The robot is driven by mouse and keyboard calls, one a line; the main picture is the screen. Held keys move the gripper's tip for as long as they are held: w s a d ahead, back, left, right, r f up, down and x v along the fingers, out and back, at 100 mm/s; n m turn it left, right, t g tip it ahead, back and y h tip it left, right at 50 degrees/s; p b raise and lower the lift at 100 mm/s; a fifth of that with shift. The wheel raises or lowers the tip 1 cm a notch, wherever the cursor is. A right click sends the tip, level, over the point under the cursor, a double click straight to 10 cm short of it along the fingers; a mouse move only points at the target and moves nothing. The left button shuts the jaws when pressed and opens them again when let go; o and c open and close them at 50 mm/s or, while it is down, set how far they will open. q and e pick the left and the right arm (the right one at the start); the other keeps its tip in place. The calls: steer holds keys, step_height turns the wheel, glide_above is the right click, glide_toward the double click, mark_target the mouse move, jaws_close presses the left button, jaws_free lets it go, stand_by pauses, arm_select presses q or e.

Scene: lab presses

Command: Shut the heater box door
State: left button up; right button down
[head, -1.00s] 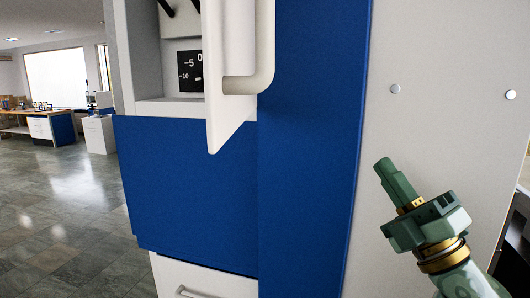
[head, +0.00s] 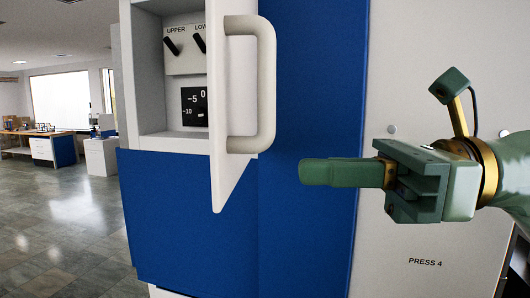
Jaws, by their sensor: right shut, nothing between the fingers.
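The heater box door (head: 228,185) is a white panel with a pale loop handle (head: 266,90). It stands open, swung out toward me and seen nearly edge-on. The open heater box (head: 172,138) to its left shows two black levers (head: 172,46) marked UPPER and LOW, and a black dial plate (head: 195,105). My right gripper (head: 303,172) is green, shut and empty. In the picture it points left, right of the door and below the handle, with a gap between its tip and the door. My left gripper is not in view.
A blue cabinet front (head: 190,225) lies below and right of the box. A white press panel (head: 420,285) labelled PRESS 4 stands behind my right arm. Open floor (head: 60,215) and a far workbench (head: 20,135) show at left.

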mark_target(232, 169)
steer(key=a, duration=0.2)
steer(key=a+p, duration=0.1)
steer(key=a, duration=0.3)
steer(key=shift+w+p, duration=0.3)
steer(key=shift+w, duration=0.05)
